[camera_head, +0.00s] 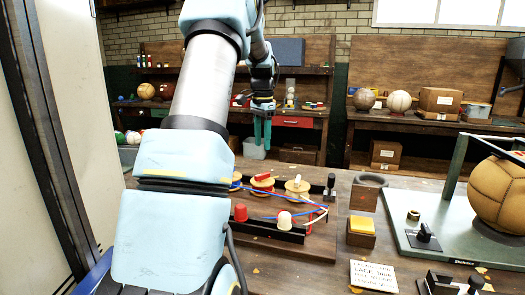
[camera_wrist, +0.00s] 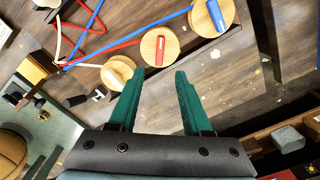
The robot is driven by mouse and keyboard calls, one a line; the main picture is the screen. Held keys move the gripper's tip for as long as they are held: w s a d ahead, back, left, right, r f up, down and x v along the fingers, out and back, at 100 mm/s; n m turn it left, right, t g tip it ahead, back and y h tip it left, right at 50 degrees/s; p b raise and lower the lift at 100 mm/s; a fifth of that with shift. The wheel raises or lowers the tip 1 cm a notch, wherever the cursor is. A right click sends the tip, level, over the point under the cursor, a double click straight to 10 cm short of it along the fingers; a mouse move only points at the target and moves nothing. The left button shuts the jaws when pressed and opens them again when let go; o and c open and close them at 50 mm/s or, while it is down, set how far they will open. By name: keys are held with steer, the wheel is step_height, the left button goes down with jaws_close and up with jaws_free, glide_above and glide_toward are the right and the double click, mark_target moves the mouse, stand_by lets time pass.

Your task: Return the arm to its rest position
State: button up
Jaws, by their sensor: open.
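My arm stretches up and forward over the workbench in the head view. My gripper (camera_head: 262,128) hangs at its far end, above the bench's back edge, with its green fingers pointing down. In the wrist view the two green fingers of my gripper (camera_wrist: 158,92) are spread apart with nothing between them. Below them lie the lace board's round wooden discs (camera_wrist: 160,46), with red, blue and white laces running from them. The fingers look clear of the discs. My arm hides part of the board's left side in the head view.
The workbench (camera_head: 340,240) holds a red thimble-like cap (camera_head: 240,212), a white cap (camera_head: 284,220), a yellow block (camera_head: 362,226) and a label card (camera_head: 373,276). A tan leather ball (camera_head: 497,192) sits in a green stand at right. A tall pale panel (camera_head: 75,130) stands close at left.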

steer(key=shift+s, duration=0.1)
steer(key=s+a+f+n, duration=0.1)
steer(key=s+f+n, duration=0.2)
steer(key=s, duration=0.6)
steer(key=s+a+f+n+t, duration=0.1)
steer(key=s+f+n, duration=0.2)
steer(key=s, duration=0.7)
steer(key=s+f+n, duration=0.3)
steer(key=s, duration=0.6)
steer(key=shift+s+a+f+t, duration=0.25)
steer(key=shift+s+a+t, duration=0.05)
steer(key=shift+s+a, duration=0.1)
steer(key=shift+w, duration=0.1)
